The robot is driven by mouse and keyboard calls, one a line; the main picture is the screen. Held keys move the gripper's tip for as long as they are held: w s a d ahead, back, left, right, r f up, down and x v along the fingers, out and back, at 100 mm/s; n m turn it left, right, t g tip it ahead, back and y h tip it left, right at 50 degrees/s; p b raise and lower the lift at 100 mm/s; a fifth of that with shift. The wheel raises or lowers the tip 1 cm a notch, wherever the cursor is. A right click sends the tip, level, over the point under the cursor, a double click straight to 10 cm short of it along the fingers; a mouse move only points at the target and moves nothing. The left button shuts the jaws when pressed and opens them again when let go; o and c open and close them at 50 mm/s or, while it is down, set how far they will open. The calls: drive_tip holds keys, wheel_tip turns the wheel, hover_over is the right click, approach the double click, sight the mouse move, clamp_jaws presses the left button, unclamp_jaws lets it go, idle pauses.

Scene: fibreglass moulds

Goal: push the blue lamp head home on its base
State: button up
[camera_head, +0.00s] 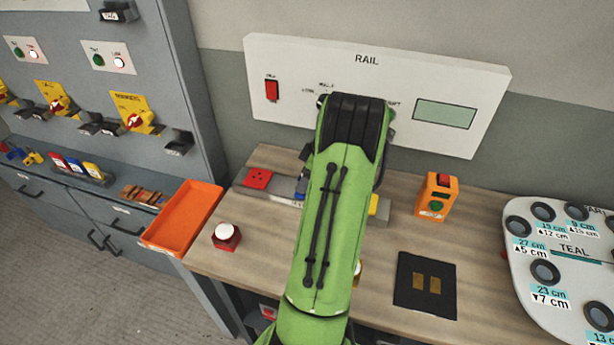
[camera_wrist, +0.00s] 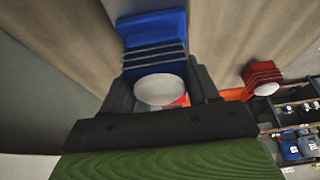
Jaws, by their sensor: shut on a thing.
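In the wrist view, my gripper (camera_wrist: 162,95) is shut on a blue ribbed lamp piece (camera_wrist: 152,55) with a round white dome (camera_wrist: 160,90) between the dark fingers. A plain blue block (camera_wrist: 152,26) continues beyond the ribs, in line with them. I cannot tell which part of the blue is head and which is base, or whether a gap lies between them.
A red lamp with a white dome (camera_head: 227,236) stands on the bench near an orange tray (camera_head: 184,217). An orange button box (camera_head: 436,196), a black pad (camera_head: 425,284) and a red socket plate (camera_head: 258,178) are also there. The RAIL panel (camera_head: 372,90) is on the wall behind.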

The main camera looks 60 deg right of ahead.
drive_tip(key=shift+f, duration=0.15)
drive_tip(key=o, duration=1.1)
drive_tip(key=shift+c, duration=0.2)
drive_tip(key=p+v, duration=0.3)
drive_tip(key=v, duration=1.2)
drive_tip(key=shift+s+r+p, duration=0.2)
drive_tip(key=shift+r+p, duration=0.15)
drive_tip(key=shift+p, duration=0.05)
drive_tip(key=shift+w, duration=0.1)
